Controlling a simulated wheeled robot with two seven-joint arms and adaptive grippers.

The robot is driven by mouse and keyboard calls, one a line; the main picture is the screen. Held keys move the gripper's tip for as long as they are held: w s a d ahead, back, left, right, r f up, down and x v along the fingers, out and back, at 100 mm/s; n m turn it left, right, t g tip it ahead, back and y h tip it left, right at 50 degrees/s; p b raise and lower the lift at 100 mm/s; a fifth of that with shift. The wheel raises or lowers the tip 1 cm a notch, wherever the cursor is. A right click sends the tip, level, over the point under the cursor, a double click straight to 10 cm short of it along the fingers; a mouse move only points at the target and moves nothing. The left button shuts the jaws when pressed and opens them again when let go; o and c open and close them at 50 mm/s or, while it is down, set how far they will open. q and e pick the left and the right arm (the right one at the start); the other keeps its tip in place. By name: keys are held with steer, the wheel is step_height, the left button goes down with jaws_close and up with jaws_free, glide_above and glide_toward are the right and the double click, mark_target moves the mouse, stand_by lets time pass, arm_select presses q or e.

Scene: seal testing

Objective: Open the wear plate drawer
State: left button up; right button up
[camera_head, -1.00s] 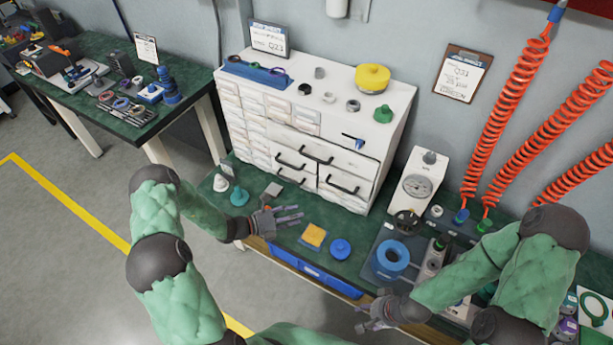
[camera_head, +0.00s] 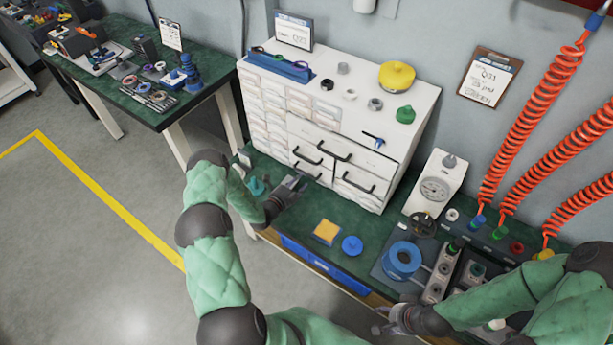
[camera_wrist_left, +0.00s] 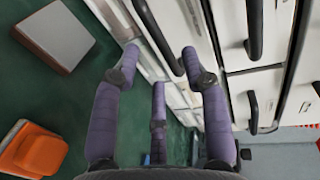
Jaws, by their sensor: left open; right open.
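The white drawer cabinet (camera_head: 405,155) stands on the green bench. I cannot tell which drawer is the wear plate drawer; all look shut. My left gripper (camera_head: 291,184) is open and empty, in front of the cabinet's lower left drawers. In the left wrist view its purple fingers (camera_wrist_left: 158,66) are spread near a black handle (camera_wrist_left: 152,38), not closed on it. My right gripper (camera_head: 387,322) is open and empty at the bench's front edge.
A yellow pad (camera_head: 327,232) and a blue disc (camera_head: 352,245) lie on the bench right of my left gripper. A gauge stand (camera_head: 432,185) is right of the cabinet. A grey block (camera_wrist_left: 55,35) and an orange object (camera_wrist_left: 38,150) lie below the left wrist.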

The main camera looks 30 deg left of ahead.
arm_select(q)
steer(key=shift+b+x, duration=0.55)
steer(key=shift+x, duration=2.2)
jaws_close()
